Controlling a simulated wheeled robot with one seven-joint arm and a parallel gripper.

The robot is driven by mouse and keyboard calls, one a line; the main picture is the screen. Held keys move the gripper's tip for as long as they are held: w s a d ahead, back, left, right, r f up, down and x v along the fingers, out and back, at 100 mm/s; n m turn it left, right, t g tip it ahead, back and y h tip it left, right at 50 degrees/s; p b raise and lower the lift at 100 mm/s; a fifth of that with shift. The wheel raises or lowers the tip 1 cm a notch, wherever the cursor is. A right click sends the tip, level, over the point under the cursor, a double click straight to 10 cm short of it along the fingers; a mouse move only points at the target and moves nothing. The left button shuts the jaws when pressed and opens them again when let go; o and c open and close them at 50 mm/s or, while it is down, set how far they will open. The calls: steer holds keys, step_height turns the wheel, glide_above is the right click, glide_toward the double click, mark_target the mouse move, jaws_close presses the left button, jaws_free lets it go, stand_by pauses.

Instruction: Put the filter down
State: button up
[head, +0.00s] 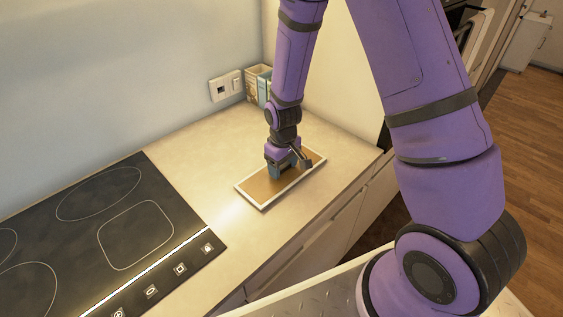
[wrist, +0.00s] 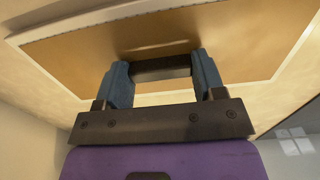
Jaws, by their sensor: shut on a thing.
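The filter is a flat rectangular panel with a light frame and a tan inner face; it shows in the head view (head: 258,192) at the countertop's far right end. It looks to lie flat on the counter or just over it; I cannot tell if there is a gap. My gripper (head: 284,172) is above it, pointing down. In the wrist view the filter (wrist: 240,45) fills the upper part, with a dark bar across its middle. My gripper's two blue fingers (wrist: 162,70) are at the ends of this bar, shut on the filter. The bar is mostly hidden in the head view.
The pale countertop (head: 185,150) has bare room between the filter and a black cooktop (head: 125,215) at the left. Books or boxes (head: 258,84) stand in the back corner near a wall socket (head: 225,86). Cabinet fronts (head: 325,240) drop below the counter's front edge.

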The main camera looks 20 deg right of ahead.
steer(key=shift+f, duration=0.1)
steer(key=o, duration=1)
step_height(320, 180, up, 12)
steer(key=shift+r, duration=0.25)
step_height(320, 180, up, 8)
steer(key=m+t, duration=0.1)
glide_above(283, 167)
steer(key=s+d, duration=0.2)
steer(key=s, duration=0.1)
steer(key=s+d+r+m+t, duration=0.1)
steer(key=s+d+r+t, duration=0.1)
steer(key=s+r, duration=0.55)
steer(key=s+r+m, duration=0.1)
steer(key=s+r, duration=0.2)
steer(key=s, duration=0.1)
steer(key=s+d+r+t, duration=0.1)
steer(key=s+r, duration=0.2)
steer(key=s, duration=0.2)
steer(key=s+d+r+m+t, duration=0.1)
steer(key=s+r, duration=0.3)
steer(key=shift+s+d+m, duration=0.2)
steer(key=shift+m, duration=0.1)
